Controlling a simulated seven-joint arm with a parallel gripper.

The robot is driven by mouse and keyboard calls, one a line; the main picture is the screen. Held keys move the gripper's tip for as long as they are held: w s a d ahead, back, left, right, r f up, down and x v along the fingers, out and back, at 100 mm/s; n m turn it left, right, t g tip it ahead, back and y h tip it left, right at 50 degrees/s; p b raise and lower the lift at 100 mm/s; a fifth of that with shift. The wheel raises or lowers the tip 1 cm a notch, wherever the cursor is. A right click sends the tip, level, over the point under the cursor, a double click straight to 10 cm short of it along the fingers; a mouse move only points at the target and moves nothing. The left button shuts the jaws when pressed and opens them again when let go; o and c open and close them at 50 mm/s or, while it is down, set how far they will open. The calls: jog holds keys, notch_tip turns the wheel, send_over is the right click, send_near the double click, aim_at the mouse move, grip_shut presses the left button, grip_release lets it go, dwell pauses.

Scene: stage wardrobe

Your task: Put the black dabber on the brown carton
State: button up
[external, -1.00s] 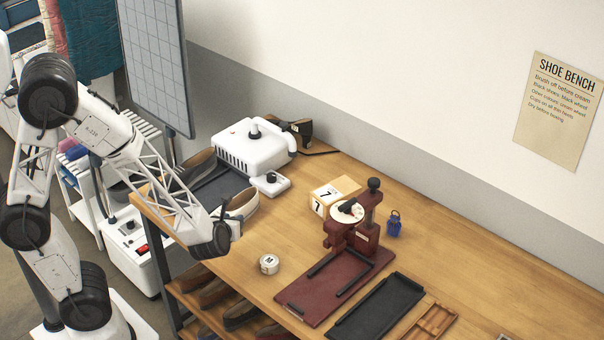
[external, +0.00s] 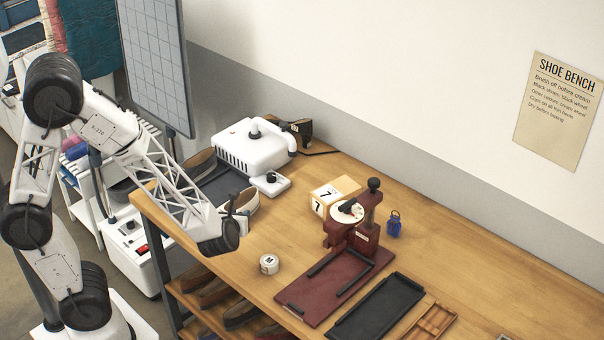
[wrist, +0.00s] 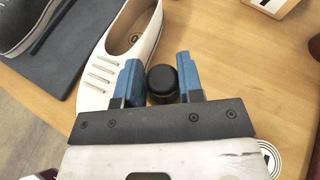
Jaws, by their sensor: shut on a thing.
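The black dabber, a dark round-topped piece (wrist: 162,79), stands between the blue fingers of my gripper (wrist: 161,84) in the wrist view. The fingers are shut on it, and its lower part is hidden. In the external view my gripper (external: 236,202) is at the left part of the bench, in front of a pale shoe. The tan-brown carton (external: 347,184), with white faces marked 7, stands on the bench to the right of my gripper, apart from it. Part of the carton shows at the top right of the wrist view (wrist: 278,6).
A white shoe (wrist: 125,45) lies just beyond my gripper. A dark red press (external: 366,236) stands close in front of the carton. A white machine (external: 250,148) stands at the back left. Bare wood lies between gripper and carton.

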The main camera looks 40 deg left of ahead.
jog(key=w+d+r+n+g+y, duration=0.1)
jog(key=w+d+r, duration=0.2)
jog(key=w, duration=0.5)
jog(key=w+d+r+n+g+y, duration=0.1)
jog(key=w+d+r+n, duration=0.1)
jog(key=w, duration=0.6)
jog(key=shift+d+r+y, duration=0.4)
jog(key=shift+d+r, duration=0.4)
send_over(335, 189)
jog(key=shift+f, duration=0.8)
jog(key=shift+f, duration=1.75)
jog(key=shift+f, duration=0.1)
jog(key=o, duration=0.9)
